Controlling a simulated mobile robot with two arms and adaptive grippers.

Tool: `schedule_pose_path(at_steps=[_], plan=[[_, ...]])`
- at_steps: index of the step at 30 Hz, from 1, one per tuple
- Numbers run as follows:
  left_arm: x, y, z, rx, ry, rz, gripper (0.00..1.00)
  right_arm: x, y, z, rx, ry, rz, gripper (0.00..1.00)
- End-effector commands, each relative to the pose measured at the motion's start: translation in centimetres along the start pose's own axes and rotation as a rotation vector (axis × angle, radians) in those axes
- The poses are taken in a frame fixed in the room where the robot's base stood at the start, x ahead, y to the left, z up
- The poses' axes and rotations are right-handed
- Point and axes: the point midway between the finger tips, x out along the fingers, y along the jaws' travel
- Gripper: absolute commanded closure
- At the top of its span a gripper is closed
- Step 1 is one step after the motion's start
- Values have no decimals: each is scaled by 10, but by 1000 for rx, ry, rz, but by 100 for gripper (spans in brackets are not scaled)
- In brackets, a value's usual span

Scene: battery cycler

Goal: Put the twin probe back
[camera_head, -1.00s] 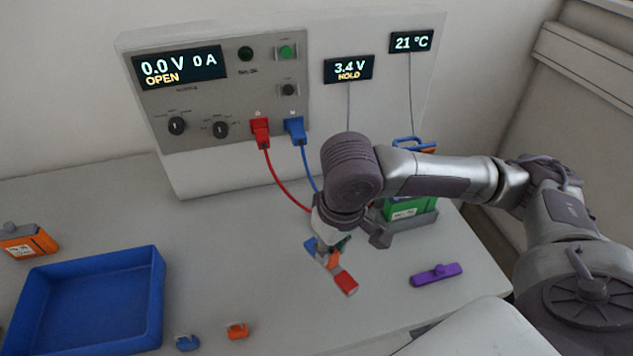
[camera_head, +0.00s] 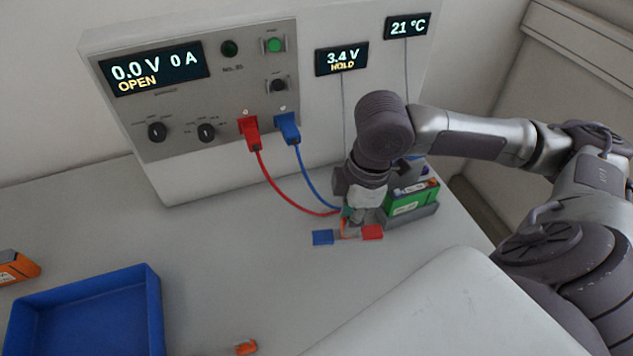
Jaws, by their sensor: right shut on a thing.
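My right gripper (camera_head: 350,222) is shut on the twin probe, a short bar with a blue end block (camera_head: 323,237) on the left and a red end block (camera_head: 372,232) on the right. The bar lies roughly level across the picture, close in front of the green battery (camera_head: 412,201) in its grey holder (camera_head: 411,217). The fingers and arm hide the bar's middle. I cannot tell whether it touches the table. My left gripper is not in view.
The cycler panel (camera_head: 180,135) has red (camera_head: 250,133) and blue (camera_head: 288,127) plugs; their cables run close to my gripper. A meter (camera_head: 342,59) reads 3.4 V HOLD. A blue tray (camera_head: 150,300), an orange battery (camera_head: 15,268) and a small orange piece (camera_head: 245,347) are at left and front.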

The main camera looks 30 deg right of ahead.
Motion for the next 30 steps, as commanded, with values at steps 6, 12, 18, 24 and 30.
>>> schedule_pose_path(at_steps=[6, 12, 18, 24, 30], plan=[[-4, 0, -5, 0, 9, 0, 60, -9, 0, 13, -203, -1, -25, 100], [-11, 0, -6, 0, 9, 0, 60, -12, 23, 7, -241, 6, -28, 100], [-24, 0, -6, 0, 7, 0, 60, -12, 75, -6, -240, 6, -29, 100], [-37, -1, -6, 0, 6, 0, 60, -11, 128, -20, -239, 5, -29, 100], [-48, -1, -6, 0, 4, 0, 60, -9, 176, -31, -240, 3, -29, 100]])
